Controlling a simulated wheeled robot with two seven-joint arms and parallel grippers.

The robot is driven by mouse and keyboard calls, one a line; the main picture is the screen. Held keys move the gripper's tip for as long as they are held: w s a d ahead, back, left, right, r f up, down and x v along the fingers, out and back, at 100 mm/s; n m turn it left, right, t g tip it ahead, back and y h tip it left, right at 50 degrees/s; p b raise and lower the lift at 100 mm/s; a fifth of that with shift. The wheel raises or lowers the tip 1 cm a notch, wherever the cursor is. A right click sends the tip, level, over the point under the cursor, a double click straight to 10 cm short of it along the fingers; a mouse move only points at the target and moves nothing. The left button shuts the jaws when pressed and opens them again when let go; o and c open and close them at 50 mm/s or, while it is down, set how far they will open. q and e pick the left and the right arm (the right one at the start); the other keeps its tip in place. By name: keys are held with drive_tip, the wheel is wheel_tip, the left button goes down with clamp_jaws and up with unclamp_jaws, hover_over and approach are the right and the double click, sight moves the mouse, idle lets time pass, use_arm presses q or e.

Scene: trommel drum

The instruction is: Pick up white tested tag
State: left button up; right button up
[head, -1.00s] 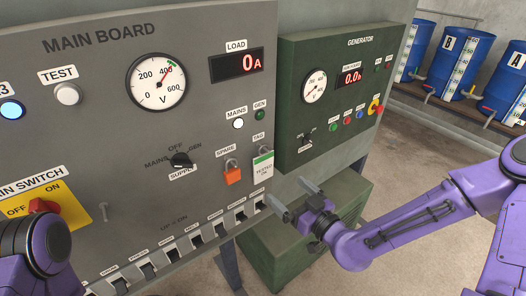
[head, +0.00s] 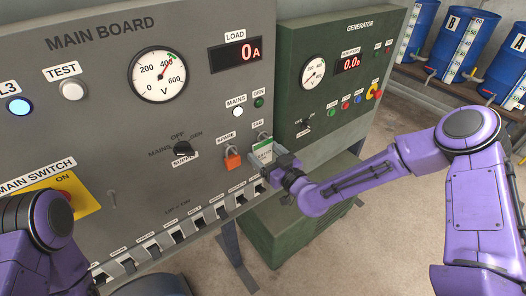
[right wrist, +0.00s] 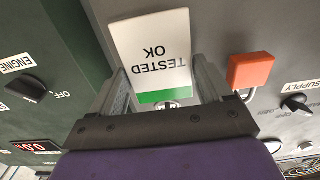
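The white tested tag (head: 262,151) hangs on the main board near its right edge, under the TAG label. It has a green band and reads "TESTED OK" in the right wrist view (right wrist: 155,48), where it appears upside down. My right gripper (head: 277,160) is at the tag, partly covering its lower right in the head view. In the right wrist view its fingers (right wrist: 164,84) stand apart, one on each side of the tag. A gap shows at the right finger; contact at the left one is unclear. My left gripper is out of view.
An orange padlock (head: 232,159) hangs just left of the tag, close beside the fingers in the right wrist view (right wrist: 250,71). A row of breaker switches (head: 196,228) runs below. The green generator panel (head: 330,125) stands to the right.

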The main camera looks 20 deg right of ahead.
drive_tip(key=c, duration=0.5)
drive_tip(key=shift+r+b, duration=0.35)
drive_tip(key=shift+r, duration=0.3)
drive_tip(key=p+v, duration=0.3)
drive_tip(key=v, duration=1.5)
drive_tip(key=shift+r, duration=0.15)
drive_tip(key=shift+r+p, duration=0.1)
drive_tip(key=shift+p, duration=0.2)
drive_tip(key=shift+r+p, duration=0.3)
drive_tip(key=shift+r, duration=0.05)
